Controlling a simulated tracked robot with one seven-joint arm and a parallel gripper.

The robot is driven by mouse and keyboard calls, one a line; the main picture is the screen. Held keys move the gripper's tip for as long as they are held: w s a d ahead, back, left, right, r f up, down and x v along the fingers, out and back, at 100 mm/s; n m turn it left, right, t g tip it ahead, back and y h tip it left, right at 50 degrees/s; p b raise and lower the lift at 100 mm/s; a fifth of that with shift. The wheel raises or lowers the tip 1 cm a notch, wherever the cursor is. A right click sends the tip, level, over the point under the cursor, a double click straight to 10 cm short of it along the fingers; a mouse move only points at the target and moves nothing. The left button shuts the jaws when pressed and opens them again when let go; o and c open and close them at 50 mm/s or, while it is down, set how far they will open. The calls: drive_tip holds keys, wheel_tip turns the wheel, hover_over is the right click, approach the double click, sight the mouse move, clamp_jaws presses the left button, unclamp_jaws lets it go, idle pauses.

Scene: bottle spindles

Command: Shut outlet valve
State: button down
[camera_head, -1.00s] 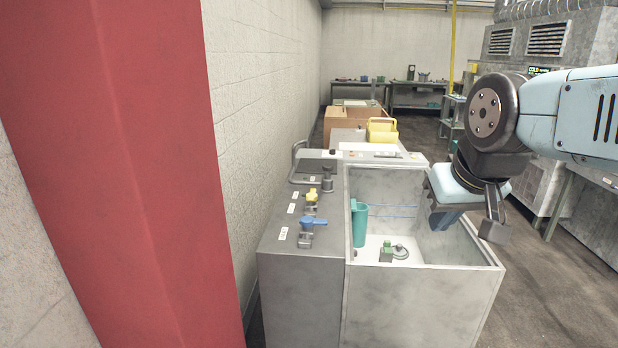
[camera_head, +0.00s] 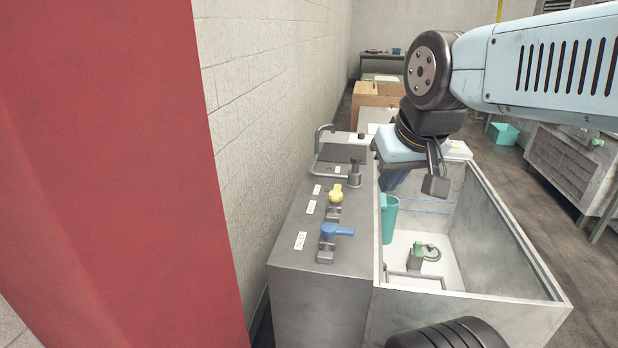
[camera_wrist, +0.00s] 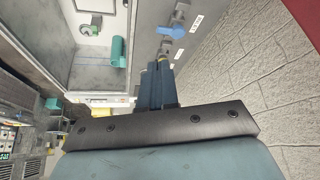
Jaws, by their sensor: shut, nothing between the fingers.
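Two small valves stand on the grey counter strip left of the tub: a blue-handled valve (camera_head: 330,232) in front and a yellow-handled valve (camera_head: 336,192) behind it. The blue handle points right, across the strip; the yellow handle looks turned roughly along it. White labels lie beside them, too small to read surely. My gripper (camera_head: 394,180) is shut and empty, pointing down above the tub's left edge, right of and apart from the yellow valve. In the wrist view my gripper (camera_wrist: 156,72) hides most of the yellow valve (camera_wrist: 163,60); the blue valve (camera_wrist: 173,31) shows beyond.
The tub (camera_head: 470,300) holds a teal cup (camera_head: 389,218) and a small green fitting (camera_head: 416,254). A dark upright knob (camera_head: 355,173) and a bent pipe (camera_head: 322,140) stand behind the valves. A block wall (camera_head: 270,110) and red post (camera_head: 110,170) bound the left.

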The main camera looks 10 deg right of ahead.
drive_tip(key=shift+d, duration=0.3)
drive_tip(key=w+a+m+g+h, duration=0.1)
drive_tip(key=w+m+g+h, duration=0.1)
drive_tip(key=w, duration=1)
drive_tip(key=w+a+f+m+h, duration=0.1)
drive_tip(key=w+a+f, duration=0.2)
drive_tip(key=w, duration=0.5)
drive_tip(key=w+a+f+m+g+h, duration=0.1)
drive_tip(key=w+a+f+h, duration=0.1)
drive_tip(key=w+f, duration=0.4)
drive_tip(key=w+a+f+m+h, duration=0.2)
drive_tip(key=w+a+f, duration=0.2)
drive_tip(key=w, duration=0.8)
drive_tip(key=shift+f+g, duration=0.3)
drive_tip(key=shift+f, duration=0.45)
